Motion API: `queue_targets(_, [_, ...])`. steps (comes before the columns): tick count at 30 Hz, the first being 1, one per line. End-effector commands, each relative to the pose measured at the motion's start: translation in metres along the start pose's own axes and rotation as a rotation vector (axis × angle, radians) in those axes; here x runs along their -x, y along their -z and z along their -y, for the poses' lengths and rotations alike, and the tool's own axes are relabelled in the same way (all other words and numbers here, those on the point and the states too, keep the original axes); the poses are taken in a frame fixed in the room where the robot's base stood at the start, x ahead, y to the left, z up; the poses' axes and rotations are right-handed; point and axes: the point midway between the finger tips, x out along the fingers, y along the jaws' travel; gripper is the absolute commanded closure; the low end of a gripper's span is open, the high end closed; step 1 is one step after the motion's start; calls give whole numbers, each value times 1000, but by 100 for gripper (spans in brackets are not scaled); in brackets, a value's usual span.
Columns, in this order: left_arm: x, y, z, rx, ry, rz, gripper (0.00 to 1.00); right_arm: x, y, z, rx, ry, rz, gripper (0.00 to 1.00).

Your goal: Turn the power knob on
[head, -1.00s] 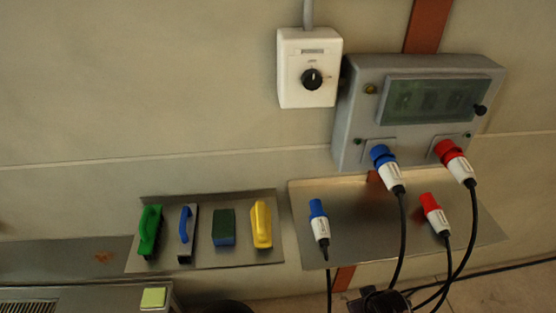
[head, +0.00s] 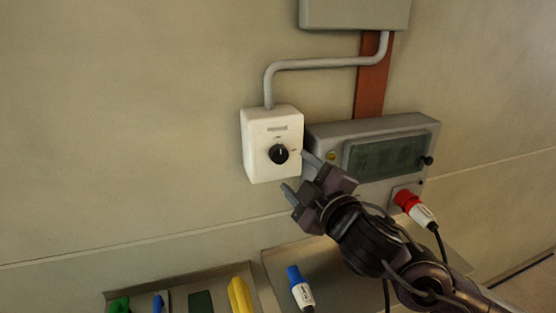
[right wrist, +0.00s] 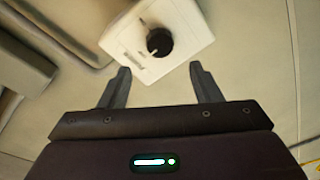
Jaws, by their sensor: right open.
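The power knob (head: 278,154) is a round black dial on a white wall box (head: 257,170). A small light mark on the knob points up in the head view. The knob also shows in the right wrist view (right wrist: 159,41), on the white box (right wrist: 189,57) just beyond the fingertips. My right gripper (head: 297,173) is open and empty, to the lower right of the knob. Its two fingers are apart, and in the right wrist view (right wrist: 160,72) the knob lies between and ahead of them, not touched. My left gripper is not in view.
A grey panel (head: 427,136) with a dark window is right of the box, partly behind my right arm. A red plug (head: 408,200) sits in it. Below are a blue connector (head: 299,285) and a yellow-handled tool (head: 240,294). The wall left of the box is clear.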

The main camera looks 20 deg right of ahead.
Motion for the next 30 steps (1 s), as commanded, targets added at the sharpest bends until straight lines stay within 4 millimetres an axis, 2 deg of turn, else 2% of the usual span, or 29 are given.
queue_targets(6, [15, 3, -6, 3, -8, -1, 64, -36, 2, -4, -6, -2, 1, 42])
queue_targets(12, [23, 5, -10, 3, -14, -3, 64, -61, 1, -2, -4, 0, 1, 42])
queue_targets(23, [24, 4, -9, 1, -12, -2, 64, -68, 0, 1, -3, 1, 1, 42])
queue_targets(30, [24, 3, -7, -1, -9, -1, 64, -68, 0, 1, -3, 1, 2, 71])
